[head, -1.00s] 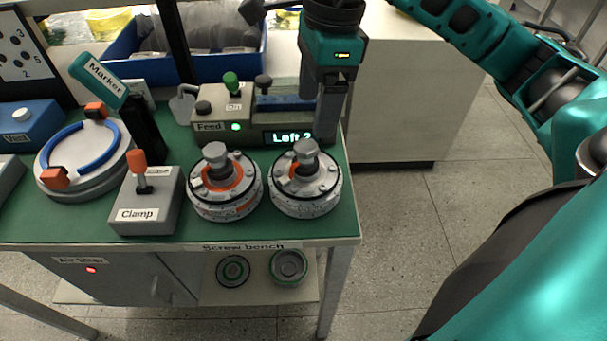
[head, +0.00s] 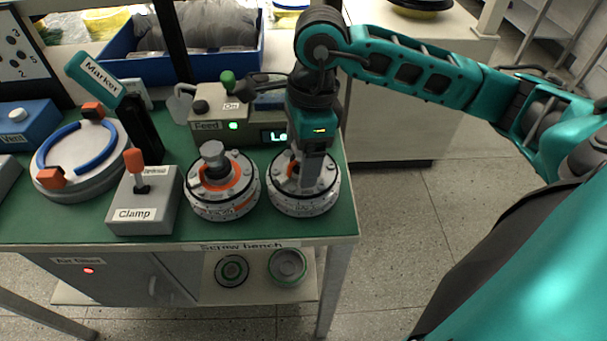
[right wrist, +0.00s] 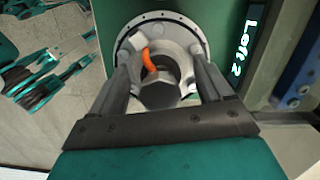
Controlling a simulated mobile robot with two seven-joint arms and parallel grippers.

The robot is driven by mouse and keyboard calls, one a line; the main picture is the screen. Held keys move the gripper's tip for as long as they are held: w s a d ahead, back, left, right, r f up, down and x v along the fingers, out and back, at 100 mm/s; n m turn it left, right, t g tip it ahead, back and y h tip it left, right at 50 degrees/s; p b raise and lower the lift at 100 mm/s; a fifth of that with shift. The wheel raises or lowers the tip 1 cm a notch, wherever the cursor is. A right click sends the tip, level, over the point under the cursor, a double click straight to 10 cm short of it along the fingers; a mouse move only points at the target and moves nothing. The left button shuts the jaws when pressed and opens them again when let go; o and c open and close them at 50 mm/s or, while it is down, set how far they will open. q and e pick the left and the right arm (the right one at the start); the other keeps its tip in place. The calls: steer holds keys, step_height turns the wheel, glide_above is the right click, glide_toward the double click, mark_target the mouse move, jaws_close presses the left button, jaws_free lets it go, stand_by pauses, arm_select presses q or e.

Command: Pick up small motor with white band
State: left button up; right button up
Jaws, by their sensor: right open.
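Two small round motors with upright shafts stand on the green bench top. In the right wrist view, the open fingers (right wrist: 163,72) stand on either side of the motor's shaft top (right wrist: 160,93), with gaps visible. An orange piece shows beside the shaft. My left gripper is out of view.
The Clamp box (head: 143,205) with its lever stands left of the motors. The Feed control box (head: 212,120) is close behind them. A blue bin (head: 135,72) is at the back. Two ringed parts (head: 232,270) lie on the lower shelf.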

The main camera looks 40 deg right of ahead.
steer(key=shift+c, duration=0.3)
jaws_close()
stand_by(0.3)
steer(key=shift+w+r, duration=0.1)
steer(key=shift+r, duration=0.1)
